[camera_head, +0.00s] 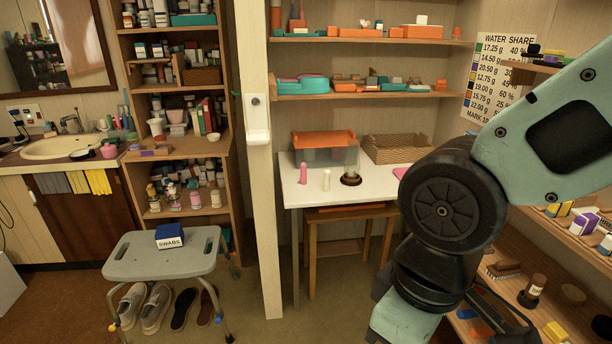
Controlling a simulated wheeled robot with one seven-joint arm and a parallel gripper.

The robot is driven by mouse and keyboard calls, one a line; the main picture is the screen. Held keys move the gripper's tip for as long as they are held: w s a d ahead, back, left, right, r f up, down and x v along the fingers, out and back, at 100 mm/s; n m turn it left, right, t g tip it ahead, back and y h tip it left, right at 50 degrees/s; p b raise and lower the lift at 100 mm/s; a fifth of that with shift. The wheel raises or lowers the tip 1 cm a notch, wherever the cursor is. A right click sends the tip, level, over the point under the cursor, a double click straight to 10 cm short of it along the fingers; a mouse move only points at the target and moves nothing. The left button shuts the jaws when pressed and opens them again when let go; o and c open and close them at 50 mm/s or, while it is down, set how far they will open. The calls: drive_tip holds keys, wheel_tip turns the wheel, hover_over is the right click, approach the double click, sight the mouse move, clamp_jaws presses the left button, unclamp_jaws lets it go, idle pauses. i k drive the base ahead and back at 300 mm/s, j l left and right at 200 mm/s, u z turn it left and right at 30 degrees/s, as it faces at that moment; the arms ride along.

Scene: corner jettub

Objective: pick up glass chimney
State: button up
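On the white table (375,185) at the middle back stands a small dark round base (351,180). A faint clear upright shape rises from it and may be the glass chimney, but its outline is hard to make out. A pink bottle (304,174) and a short cream cylinder (326,180) stand to its left. A see-through bin (325,156) is behind them. My arm crosses the right side of the picture, to the right of these things and nearer to the camera. My gripper is not in view.
A wooden post (264,200) stands left of the table. A wicker basket (398,148) is at the table's back right. A grey stool (163,258) with a blue box (169,236) stands at left front. Loaded shelves (560,240) line the right side. The floor before the table is open.

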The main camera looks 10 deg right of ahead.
sight(352, 166)
drive_tip(key=i+j, duration=0.1)
drive_tip(key=i, duration=1.05)
drive_tip(key=i+j, duration=0.1)
drive_tip(key=i, duration=1.1)
drive_tip(key=l+z, duration=0.05)
